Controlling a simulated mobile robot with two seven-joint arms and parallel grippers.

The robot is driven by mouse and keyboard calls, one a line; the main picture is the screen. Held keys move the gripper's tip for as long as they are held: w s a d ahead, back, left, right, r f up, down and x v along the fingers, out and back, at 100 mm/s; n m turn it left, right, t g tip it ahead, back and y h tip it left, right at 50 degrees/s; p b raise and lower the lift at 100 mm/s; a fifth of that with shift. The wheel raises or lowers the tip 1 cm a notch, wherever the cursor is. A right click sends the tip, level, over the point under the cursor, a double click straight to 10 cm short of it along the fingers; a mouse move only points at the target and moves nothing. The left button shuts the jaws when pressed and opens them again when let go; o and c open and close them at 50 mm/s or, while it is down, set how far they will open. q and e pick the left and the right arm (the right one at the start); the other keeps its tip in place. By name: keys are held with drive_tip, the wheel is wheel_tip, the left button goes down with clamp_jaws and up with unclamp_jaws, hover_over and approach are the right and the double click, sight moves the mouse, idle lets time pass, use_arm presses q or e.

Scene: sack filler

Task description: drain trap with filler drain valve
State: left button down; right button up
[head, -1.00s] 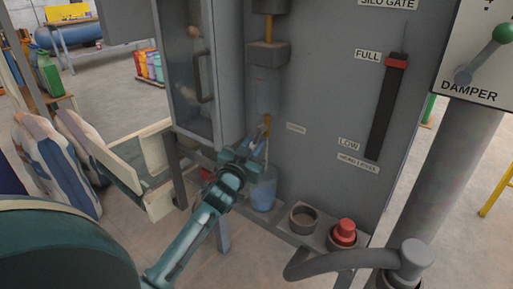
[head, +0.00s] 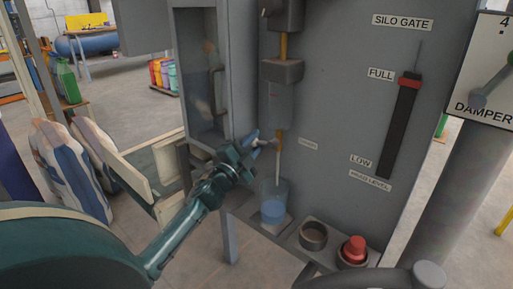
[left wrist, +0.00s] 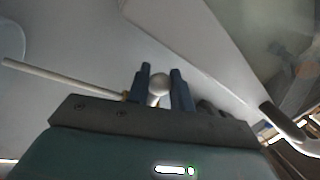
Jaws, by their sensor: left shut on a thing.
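The trap (head: 281,103) is a grey-clear cylinder under a grey block on the filler's front panel. Below it sits a brass-coloured drain valve (head: 279,143). A thin pale line, stream or tube, runs from the valve down into a clear cup (head: 272,207) with blue liquid. My left gripper (head: 256,146) is at the valve's left side, its fingers shut on the valve's small handle. In the left wrist view the handle's round pale knob (left wrist: 160,85) sits between the two blue fingers (left wrist: 161,92). The right gripper is out of view.
An empty round holder (head: 313,235) and a red button (head: 353,250) sit on the ledge right of the cup. A cabinet door with a handle (head: 212,88) is left of the trap. Striped sacks (head: 70,170) stand at the left. The level gauge (head: 403,125) is at the right.

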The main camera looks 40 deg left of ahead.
use_arm(q)
drive_tip(key=shift+a+r+m+h, duration=0.1)
drive_tip(key=shift+r+m+h, duration=0.4)
drive_tip(key=shift+m, duration=0.6)
drive_tip(key=shift+a+r+m+h, duration=0.1)
drive_tip(key=shift+r+m+h, duration=0.35)
drive_tip(key=shift+m, duration=0.65)
drive_tip(key=c, duration=1.3)
unclamp_jaws()
drive_tip(key=shift+s+f, duration=0.1)
drive_tip(key=v, duration=1.3)
drive_tip(key=shift+f, duration=0.1)
